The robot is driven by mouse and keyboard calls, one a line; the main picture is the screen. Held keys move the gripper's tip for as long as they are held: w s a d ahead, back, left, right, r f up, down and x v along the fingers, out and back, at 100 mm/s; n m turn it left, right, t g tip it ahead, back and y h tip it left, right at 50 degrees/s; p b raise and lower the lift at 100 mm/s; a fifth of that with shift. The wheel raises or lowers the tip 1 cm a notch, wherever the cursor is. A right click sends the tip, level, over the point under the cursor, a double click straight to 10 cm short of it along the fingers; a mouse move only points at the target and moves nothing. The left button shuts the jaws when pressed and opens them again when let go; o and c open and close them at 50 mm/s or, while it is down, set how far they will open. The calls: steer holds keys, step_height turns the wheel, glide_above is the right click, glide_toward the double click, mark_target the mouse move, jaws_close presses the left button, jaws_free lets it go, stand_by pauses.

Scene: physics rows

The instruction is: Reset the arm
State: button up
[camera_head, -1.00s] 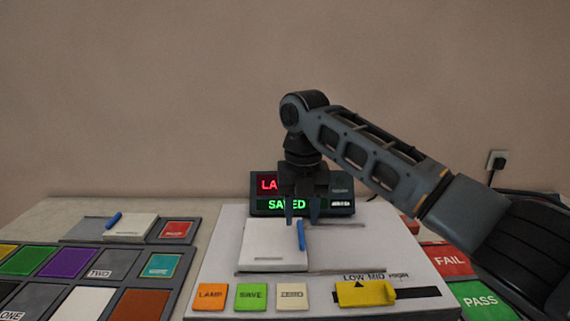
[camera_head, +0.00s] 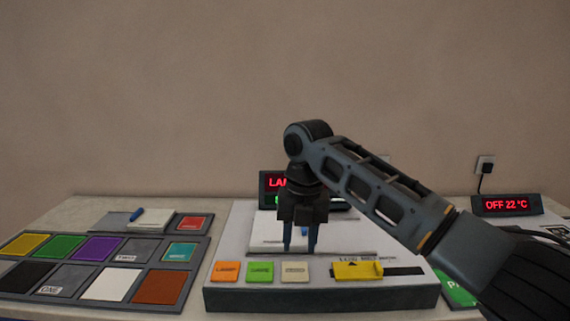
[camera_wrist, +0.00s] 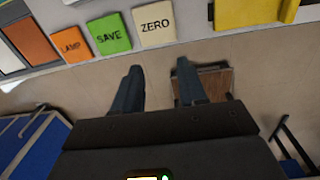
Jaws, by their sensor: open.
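My gripper (camera_head: 301,240) points down over the light grey panel (camera_head: 232,225) in the head view, its two fingers apart with nothing between them. It partly hides a white block on the panel and the display behind. In the wrist view the open fingertips (camera_wrist: 160,70) show below the orange LAMP button (camera_wrist: 70,45), green SAVE button (camera_wrist: 109,34) and cream ZERO button (camera_wrist: 154,24), with floor beneath them. I cannot tell the gripper's exact height above the panel.
A yellow slider (camera_head: 357,270) sits at the panel's right. A tray of coloured tiles (camera_head: 97,248) lies left. A display reading OFF 22 °C (camera_head: 507,204) stands at the right. A wooden object (camera_wrist: 203,84) and blue-topped furniture (camera_wrist: 40,145) are on the floor.

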steer(key=s+a+f+m+t+y, duration=0.1)
steer(key=s+a+f+m+y, duration=0.2)
steer(key=s+a+f+m, duration=0.25)
steer(key=s+a+f+m+t+y, duration=0.1)
steer(key=s+a+f+m+y, duration=0.15)
steer(key=s+a+f, duration=0.4)
steer(key=s+f+m+t+y, duration=0.3)
steer(key=s+f+m+t, duration=0.2)
steer(key=s+f+m, duration=0.4)
steer(key=s+d+r+m+t+h, duration=0.2)
steer(key=s+d+m+t+h, duration=0.3)
steer(key=s+d+m, duration=1)
steer(key=s+d+r+m+t+h, duration=0.2)
steer(key=s+d+r+m+h, duration=0.1)
steer(key=s+d+r, duration=1)
steer(key=s+d+h, duration=0.1)
steer(key=s+d, duration=0.1)
steer(key=s, duration=0.2)
steer(key=shift+d+r+m+t, duration=0.2)
steer(key=shift+d+m+t, duration=0.1)
steer(key=shift+t, duration=0.1)
